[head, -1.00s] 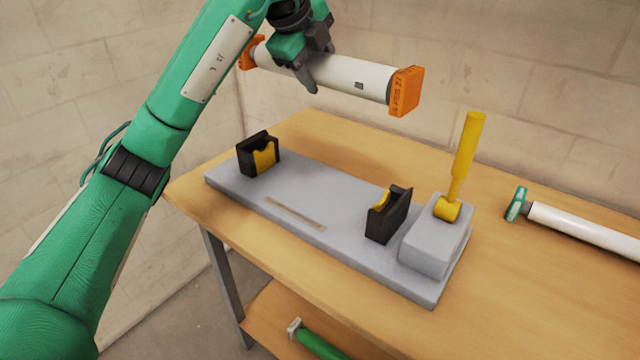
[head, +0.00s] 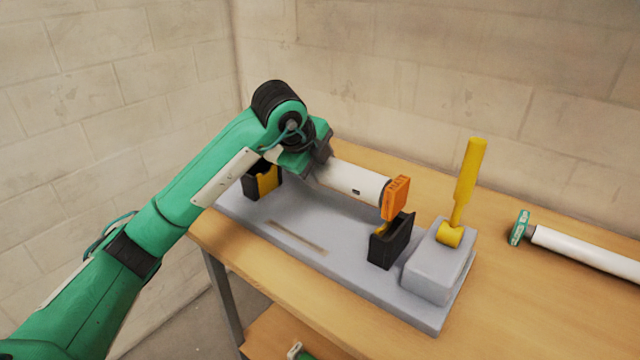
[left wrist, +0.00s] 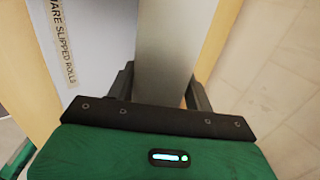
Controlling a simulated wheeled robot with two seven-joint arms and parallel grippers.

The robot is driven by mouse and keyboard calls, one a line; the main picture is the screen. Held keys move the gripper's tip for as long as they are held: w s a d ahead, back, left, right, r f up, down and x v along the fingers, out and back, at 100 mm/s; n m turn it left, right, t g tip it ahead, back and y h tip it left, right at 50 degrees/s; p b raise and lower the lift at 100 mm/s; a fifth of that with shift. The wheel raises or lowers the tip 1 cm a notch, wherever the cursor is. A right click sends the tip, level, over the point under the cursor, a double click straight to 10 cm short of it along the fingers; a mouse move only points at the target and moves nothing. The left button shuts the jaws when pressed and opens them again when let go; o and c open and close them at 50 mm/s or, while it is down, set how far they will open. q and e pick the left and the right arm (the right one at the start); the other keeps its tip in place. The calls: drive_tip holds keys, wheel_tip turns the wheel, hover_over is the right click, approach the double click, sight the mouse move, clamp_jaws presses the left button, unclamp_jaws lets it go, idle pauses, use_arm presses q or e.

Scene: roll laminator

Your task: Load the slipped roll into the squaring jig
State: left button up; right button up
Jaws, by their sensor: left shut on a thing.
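My left gripper (head: 318,165) is shut around the middle of a white roll (head: 355,181) with an orange end cap (head: 396,197) at its right end. The left end is hidden behind my arm. The roll (left wrist: 166,45) also runs between the fingers in the left wrist view. The grey squaring jig (head: 290,230) lies on the table with a black and yellow cradle at each end. The roll is held just above it, its orange cap over or slightly behind the right cradle (head: 391,243). The left cradle (head: 262,180) is partly hidden by my arm. My right gripper is not in view.
A yellow lever (head: 466,185) stands upright on a grey block (head: 438,268) at the jig's right end. Another white roll with a green end cap (head: 590,251) lies on the table (head: 530,310) at right. A wall stands behind.

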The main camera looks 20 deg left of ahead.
use_arm(q)
wheel_tip(320, 180, down, 4)
drive_tip(key=shift+r, duration=0.1)
drive_tip(key=shift+f, duration=0.2)
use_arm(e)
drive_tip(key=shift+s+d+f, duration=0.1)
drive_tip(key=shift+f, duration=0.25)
use_arm(q)
drive_tip(key=shift+f, duration=0.3)
drive_tip(key=shift+f+b, duration=0.25)
drive_tip(key=shift+b, duration=0.15)
drive_tip(key=o, duration=1.5)
drive_tip(key=shift+o, duration=0.2)
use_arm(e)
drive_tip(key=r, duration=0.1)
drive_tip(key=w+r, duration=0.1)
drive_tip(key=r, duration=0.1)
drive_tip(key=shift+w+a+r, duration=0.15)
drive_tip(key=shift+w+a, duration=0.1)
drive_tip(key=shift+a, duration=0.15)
